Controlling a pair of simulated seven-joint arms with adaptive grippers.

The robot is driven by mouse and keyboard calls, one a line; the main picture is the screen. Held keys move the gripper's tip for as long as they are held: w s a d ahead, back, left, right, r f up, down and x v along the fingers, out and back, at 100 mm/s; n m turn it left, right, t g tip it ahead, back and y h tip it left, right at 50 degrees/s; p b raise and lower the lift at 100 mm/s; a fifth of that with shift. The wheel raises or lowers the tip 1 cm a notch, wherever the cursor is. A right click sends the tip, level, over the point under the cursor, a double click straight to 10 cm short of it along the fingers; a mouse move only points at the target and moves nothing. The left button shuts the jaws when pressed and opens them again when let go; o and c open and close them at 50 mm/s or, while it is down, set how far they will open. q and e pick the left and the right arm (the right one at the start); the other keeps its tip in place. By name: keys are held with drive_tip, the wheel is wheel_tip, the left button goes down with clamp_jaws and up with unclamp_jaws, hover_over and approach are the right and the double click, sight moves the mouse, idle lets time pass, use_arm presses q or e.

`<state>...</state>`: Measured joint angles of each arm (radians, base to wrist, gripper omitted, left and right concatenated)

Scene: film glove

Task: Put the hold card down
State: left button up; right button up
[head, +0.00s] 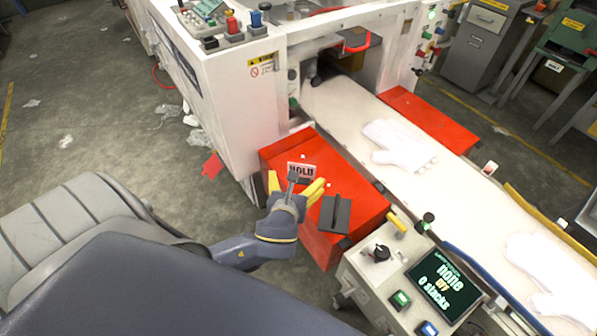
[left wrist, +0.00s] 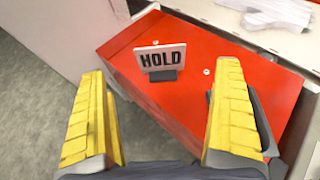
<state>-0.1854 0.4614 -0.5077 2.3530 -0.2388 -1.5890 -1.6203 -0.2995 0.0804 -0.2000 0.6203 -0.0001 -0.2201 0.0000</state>
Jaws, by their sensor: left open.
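In the left wrist view the hold card (left wrist: 163,57) stands upright on a small dark foot on the red top. My left gripper (head: 296,184) is open, its two yellow fingers spread to either side of the card and apart from it. The fingers are nearer to the wrist camera than the card. My right gripper is out of view.
A dark grey slotted block (head: 336,214) sits on the red top right of the gripper, partly hidden by a finger in the wrist view. A conveyor with white gloves (head: 398,145) runs behind. A control box (head: 385,260) stands at front right.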

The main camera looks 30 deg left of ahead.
use_arm(q)
drive_tip(key=shift+v, duration=1.05)
idle(0.7)
